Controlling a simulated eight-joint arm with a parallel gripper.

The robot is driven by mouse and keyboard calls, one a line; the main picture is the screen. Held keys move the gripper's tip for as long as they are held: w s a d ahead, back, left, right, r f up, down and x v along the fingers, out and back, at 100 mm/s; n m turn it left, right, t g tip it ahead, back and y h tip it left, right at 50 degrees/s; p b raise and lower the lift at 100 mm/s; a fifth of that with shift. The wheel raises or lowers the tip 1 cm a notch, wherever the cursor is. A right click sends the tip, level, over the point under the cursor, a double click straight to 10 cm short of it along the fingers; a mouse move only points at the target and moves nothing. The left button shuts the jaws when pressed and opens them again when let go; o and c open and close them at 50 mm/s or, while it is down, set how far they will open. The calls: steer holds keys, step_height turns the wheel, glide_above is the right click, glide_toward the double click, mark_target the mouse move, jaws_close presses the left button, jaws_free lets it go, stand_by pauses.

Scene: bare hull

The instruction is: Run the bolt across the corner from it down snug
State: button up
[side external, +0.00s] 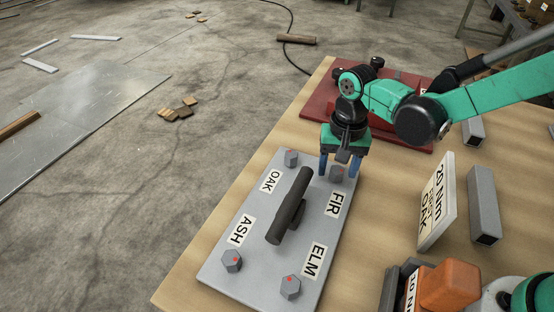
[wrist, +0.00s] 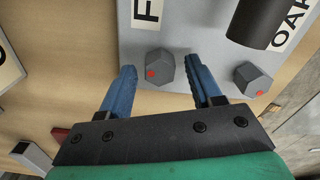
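A grey plate (side external: 262,215) lies on the bench with a hex bolt near each corner. They stand by the labels: the OAK bolt (side external: 291,158), FIR bolt (side external: 337,174), ASH bolt (side external: 232,261) and ELM bolt (side external: 291,288). Red dots show on the bolt heads. My gripper (side external: 338,172) is open at the FIR bolt, its two blue fingers apart with nothing gripped. In the wrist view, the FIR bolt (wrist: 160,69) shows between the fingertips (wrist: 163,73), without visible contact. The OAK bolt (wrist: 253,80) is right of them. Fingertip height above the plate is unclear.
A dark handle (side external: 290,207) rises from the plate's middle. A standing white card (side external: 437,203) reads "20 Nm" and "OAK"; its middle line is hard to read. A grey square tube (side external: 484,205), an orange block (side external: 450,287) and a red plate (side external: 318,101) are nearby.

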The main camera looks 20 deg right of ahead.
mark_target(341, 168)
stand_by(0.3)
steer(key=shift+r, duration=2.8)
steer(key=shift+s+d+r, duration=0.1)
steer(key=shift+d+r, duration=0.1)
steer(key=shift+r, duration=0.1)
steer(key=s+d+r+n+t, duration=0.5)
steer(key=s+d+t, duration=0.2)
steer(key=d, duration=0.2)
steer(key=shift+s+d+r, duration=0.2)
steer(key=shift+r, duration=0.15)
